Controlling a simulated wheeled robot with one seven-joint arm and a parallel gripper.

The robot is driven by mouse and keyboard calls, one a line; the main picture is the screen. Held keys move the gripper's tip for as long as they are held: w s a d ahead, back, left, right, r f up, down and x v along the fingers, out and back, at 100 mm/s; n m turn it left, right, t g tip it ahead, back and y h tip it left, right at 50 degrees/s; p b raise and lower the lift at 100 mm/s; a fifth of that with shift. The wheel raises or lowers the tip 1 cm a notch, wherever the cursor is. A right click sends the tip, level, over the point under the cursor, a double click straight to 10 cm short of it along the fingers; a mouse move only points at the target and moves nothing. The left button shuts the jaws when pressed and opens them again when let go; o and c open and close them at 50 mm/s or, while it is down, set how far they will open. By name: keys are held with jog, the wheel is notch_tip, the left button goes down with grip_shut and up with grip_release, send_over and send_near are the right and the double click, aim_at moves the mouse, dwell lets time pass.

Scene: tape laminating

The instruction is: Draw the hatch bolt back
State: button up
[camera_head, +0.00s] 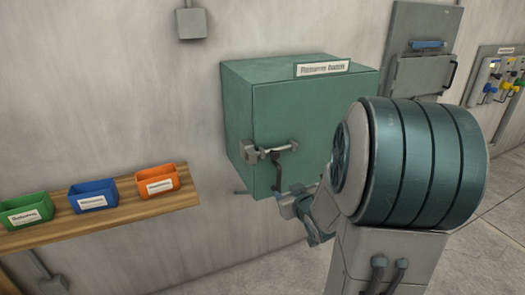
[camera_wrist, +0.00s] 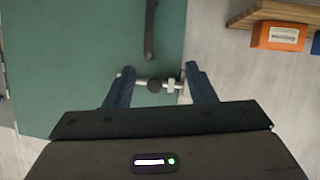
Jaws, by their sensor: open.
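The hatch is a green box-like cabinet (camera_head: 310,110) on the wall with a white label on top. Its bolt (camera_head: 265,152) is a pale metal rod across the left part of the front, with a dark handle (camera_head: 277,175) hanging below it. In the wrist view, the bolt's dark knob (camera_wrist: 154,86) and pale collar lie between the two blue fingers of my gripper (camera_wrist: 158,69). The fingers are spread apart, with a visible gap to the knob on each side. The dark handle (camera_wrist: 150,32) lies above the knob there. My arm partly hides the cabinet's lower right in the head view.
A wooden shelf (camera_head: 110,215) to the left holds a green bin (camera_head: 26,210), a blue bin (camera_head: 92,196) and an orange bin (camera_head: 157,182). A grey wall panel (camera_head: 420,75) and a board with coloured knobs (camera_head: 495,78) are at the right.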

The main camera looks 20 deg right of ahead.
aim_at(276, 157)
notch_tip(276, 157, up, 3)
jog(key=d+t+y+p, duration=0.1)
jog(key=d+t+y, duration=0.15)
jog(key=t, duration=0.25)
jog(key=shift+h, duration=0.25)
jog(key=w+p, duration=0.1)
jog(key=w, duration=0.5)
jog(key=w+p, duration=0.2)
jog(key=w, duration=0.5)
jog(key=shift+a+r, duration=0.2)
